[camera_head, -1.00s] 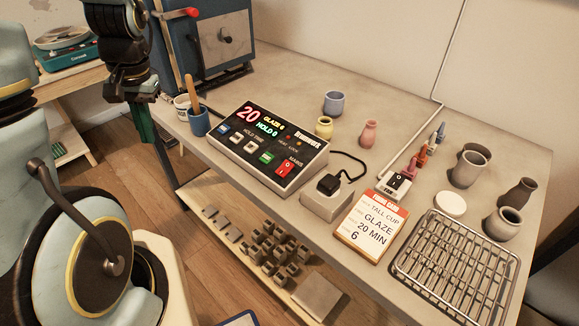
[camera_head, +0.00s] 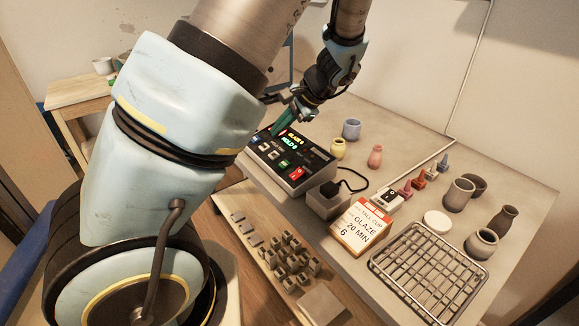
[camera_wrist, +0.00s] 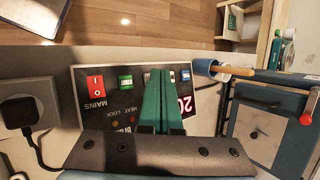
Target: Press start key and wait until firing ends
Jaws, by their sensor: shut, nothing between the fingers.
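The kiln control panel (camera_head: 300,178) sits on the table with its display lit, reading GLAZE 0 and HOLD 0. My gripper (camera_head: 276,132) is shut and empty, its green fingers over the display end of the panel. In the wrist view, the shut fingers (camera_wrist: 157,72) cover the middle of the panel (camera_wrist: 70,100). A green key (camera_wrist: 126,82) and a red mains switch (camera_wrist: 95,85) show left of them, a blue key (camera_wrist: 186,75) right. Other keys are partly hidden. I cannot tell whether the fingertips touch the panel. The blue kiln (camera_wrist: 265,125) shows at right.
A plug in a socket box (camera_head: 328,200) and an order card (camera_head: 363,226) reading GLAZE, 20 MIN, 6 are beside the panel. Small pots (camera_head: 351,129), bottles and a wire rack (camera_head: 428,265) fill the right side.

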